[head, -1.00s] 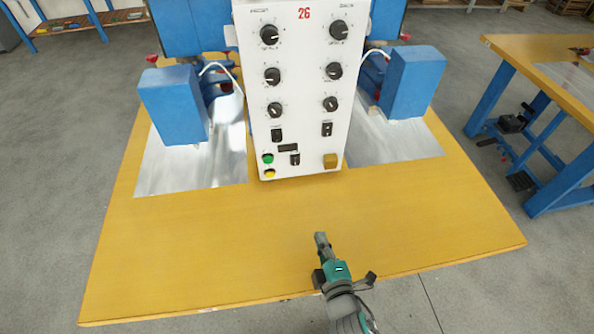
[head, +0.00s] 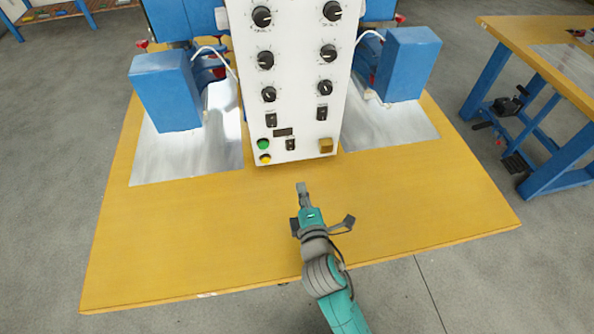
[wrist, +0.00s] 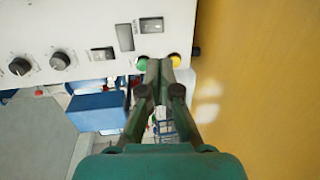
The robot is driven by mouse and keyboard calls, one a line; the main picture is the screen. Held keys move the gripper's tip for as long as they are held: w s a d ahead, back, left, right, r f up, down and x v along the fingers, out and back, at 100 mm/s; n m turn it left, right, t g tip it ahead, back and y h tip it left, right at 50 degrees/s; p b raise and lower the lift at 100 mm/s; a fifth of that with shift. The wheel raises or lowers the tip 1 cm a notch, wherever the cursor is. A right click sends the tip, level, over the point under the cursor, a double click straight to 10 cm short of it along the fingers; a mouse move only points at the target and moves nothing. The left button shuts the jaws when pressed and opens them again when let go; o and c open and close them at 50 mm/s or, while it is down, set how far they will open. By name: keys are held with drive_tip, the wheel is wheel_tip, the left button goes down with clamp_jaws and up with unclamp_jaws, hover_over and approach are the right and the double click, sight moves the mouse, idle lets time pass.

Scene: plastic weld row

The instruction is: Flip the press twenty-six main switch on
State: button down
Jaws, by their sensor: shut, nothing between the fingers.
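The white control panel of the press (head: 292,85) stands upright at the back of the yellow table. Low on it are a black rocker switch (head: 290,144) below a small dark display (head: 283,132), and two rockers higher up, left (head: 271,120) and right (head: 322,113). My gripper (head: 301,187) is shut and empty in front of the panel's lower edge. In the wrist view its fingertips (wrist: 161,64) overlap the panel's edge near the low rocker (wrist: 151,25); contact is unclear.
A green button (head: 263,145) and a yellow button (head: 265,159) sit at the panel's lower left, a brass-coloured block (head: 326,146) at its lower right. Black knobs (head: 265,58) fill the upper panel. Blue press units (head: 166,92) flank it. The table front (head: 190,235) is clear.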

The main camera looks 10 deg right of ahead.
sight(291, 150)
drive_tip(key=w, duration=0.4)
drive_tip(key=w+f, duration=0.1)
drive_tip(key=w, duration=0.8)
drive_tip(key=shift+w+f, duration=0.15)
drive_tip(key=shift+f, duration=0.15)
drive_tip(key=shift+w, duration=0.25)
drive_tip(key=shift+s+f, duration=0.1)
